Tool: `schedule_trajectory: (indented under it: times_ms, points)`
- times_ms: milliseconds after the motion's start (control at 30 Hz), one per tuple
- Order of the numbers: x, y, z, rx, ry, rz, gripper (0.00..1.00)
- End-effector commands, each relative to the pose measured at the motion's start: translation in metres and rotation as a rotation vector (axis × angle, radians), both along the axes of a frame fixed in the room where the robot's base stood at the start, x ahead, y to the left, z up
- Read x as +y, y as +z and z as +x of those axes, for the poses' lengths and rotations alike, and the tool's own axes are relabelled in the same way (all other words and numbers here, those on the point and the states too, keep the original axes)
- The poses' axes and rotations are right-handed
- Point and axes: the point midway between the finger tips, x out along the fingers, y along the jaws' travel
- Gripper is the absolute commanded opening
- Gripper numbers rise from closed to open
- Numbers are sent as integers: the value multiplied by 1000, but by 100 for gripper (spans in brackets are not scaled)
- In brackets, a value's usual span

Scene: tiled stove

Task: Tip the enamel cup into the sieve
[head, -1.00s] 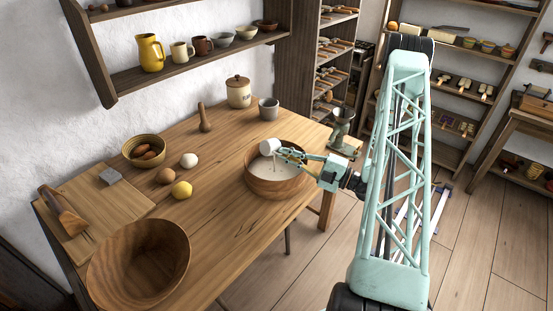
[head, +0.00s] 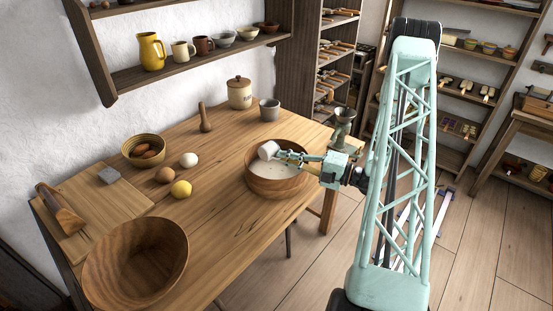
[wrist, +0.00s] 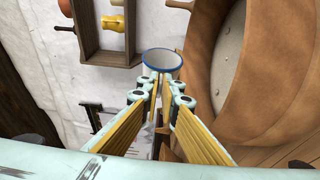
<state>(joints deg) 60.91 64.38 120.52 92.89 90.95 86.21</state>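The enamel cup (head: 268,150) is white; its blue rim shows in the wrist view (wrist: 161,61). My gripper (head: 283,156) is shut on the cup and holds it, tilted, above the far left part of the sieve. The sieve (head: 277,188) is a round wooden hoop on the right end of the table, with pale white material inside. Its wall and pale, dotted inside also show at the right of the wrist view (wrist: 205,65). I cannot tell what is left in the cup.
On the wooden table (head: 225,215) stand a grey cup (head: 269,110), a lidded crock (head: 240,93) and a pestle (head: 205,118) behind the sieve. Bare table lies between.

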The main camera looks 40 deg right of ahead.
Motion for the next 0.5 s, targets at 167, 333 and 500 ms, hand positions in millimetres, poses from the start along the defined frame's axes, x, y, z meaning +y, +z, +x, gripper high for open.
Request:
schedule_trajectory:
  times_ms: [167, 333, 500]
  points:
    - [0, 0, 0, 0, 0, -1, 0]
    - [0, 0, 0, -1, -1, -9, 0]
    - [-1, -1, -1, -1, -3, -35, 0]
